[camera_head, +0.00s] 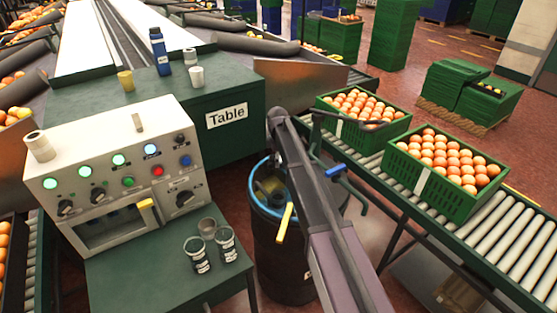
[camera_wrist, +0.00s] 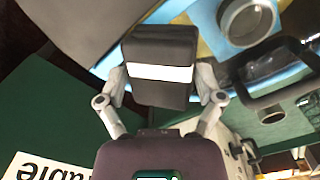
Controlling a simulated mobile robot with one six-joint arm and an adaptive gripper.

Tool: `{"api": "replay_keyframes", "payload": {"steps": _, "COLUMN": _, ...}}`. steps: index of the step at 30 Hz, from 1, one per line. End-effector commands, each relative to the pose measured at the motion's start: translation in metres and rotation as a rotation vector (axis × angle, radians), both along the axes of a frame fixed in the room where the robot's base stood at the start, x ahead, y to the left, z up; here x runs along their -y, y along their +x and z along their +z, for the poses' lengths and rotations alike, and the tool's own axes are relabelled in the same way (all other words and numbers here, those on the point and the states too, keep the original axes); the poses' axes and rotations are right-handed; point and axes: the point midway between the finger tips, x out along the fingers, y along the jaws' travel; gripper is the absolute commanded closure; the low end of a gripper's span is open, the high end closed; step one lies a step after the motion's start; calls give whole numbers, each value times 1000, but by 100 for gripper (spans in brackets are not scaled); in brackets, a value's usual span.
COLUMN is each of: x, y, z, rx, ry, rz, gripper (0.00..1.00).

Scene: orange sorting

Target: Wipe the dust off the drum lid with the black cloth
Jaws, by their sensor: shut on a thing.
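My gripper (camera_wrist: 162,84) shows in the wrist view, its two fingers closed on the sides of a black, block-shaped bundle with a white band, apparently the folded black cloth (camera_wrist: 160,48). The dark drum (camera_head: 285,262) stands in the middle of the head view, with a blue rim (camera_head: 258,197) around its top. My arm hides much of the lid and my gripper there. In the wrist view, a blue rim and a grey surface lie beyond the bundle, with a round metal fitting (camera_wrist: 247,20) at the upper right. I cannot tell whether the bundle touches the lid, and dust is not clear.
A roller conveyor (camera_head: 500,228) with orange-filled green crates (camera_head: 447,210) runs on the right.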

Motion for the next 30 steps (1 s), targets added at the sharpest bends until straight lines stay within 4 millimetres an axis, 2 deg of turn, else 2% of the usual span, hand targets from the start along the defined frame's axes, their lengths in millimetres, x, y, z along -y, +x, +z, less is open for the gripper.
{"api": "replay_keyframes", "payload": {"steps": 1, "x": 0, "y": -1, "z": 7, "rx": -1, "ry": 0, "rz": 0, "gripper": 71}}
{"api": "replay_keyframes", "payload": {"steps": 9, "x": -2, "y": -3, "z": 24, "rx": -3, "ry": 2, "rz": 1, "gripper": 71}}
{"api": "replay_keyframes", "payload": {"steps": 23, "x": -2, "y": -3, "z": 26, "rx": -4, "ry": 2, "rz": 2, "gripper": 72}}
{"api": "replay_keyframes", "payload": {"steps": 30, "x": -3, "y": -4, "z": 37, "rx": -4, "ry": 2, "rz": 2, "gripper": 72}}
